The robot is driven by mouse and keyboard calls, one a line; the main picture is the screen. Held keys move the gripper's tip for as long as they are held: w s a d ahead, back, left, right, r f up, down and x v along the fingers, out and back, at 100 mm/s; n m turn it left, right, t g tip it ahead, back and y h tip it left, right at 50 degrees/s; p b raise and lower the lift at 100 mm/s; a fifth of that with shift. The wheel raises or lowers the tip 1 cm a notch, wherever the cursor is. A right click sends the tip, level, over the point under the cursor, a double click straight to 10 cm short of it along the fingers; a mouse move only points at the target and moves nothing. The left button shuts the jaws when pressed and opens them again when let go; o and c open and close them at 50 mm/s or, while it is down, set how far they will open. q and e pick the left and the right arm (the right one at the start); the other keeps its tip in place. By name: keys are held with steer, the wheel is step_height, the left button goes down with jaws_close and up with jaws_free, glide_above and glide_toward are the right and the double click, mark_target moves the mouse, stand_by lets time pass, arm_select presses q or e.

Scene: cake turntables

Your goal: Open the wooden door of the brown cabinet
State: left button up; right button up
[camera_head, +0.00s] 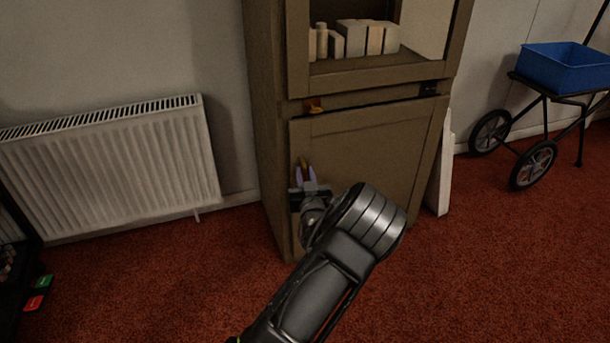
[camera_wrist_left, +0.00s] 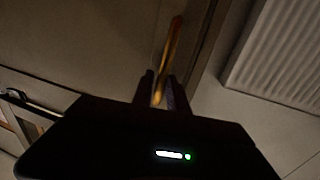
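The brown cabinet (camera_head: 268,130) stands against the wall in the head view. Its lower wooden door (camera_head: 385,150) has a thin dark gap along its top edge; I cannot tell if it is slightly ajar. My left gripper (camera_head: 305,172) is at the door's left side. Its fingers are on both sides of a slim orange-brown handle, which shows between the fingertips in the left wrist view (camera_wrist_left: 172,45). The fingers look closed on it with no clear gap. The arm hides the door's lower part. My right gripper is not in view.
Pale blocks (camera_head: 355,38) stand on the cabinet's upper shelf. A small orange piece (camera_head: 313,106) sits above the door. A white radiator (camera_head: 110,165) is left, a white panel (camera_head: 441,170) leans right, and a wheeled cart with a blue bin (camera_head: 565,68) stands farther right. Red carpet (camera_head: 470,260) in front is clear.

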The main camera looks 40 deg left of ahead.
arm_select(q)
jaws_close()
stand_by(1.0)
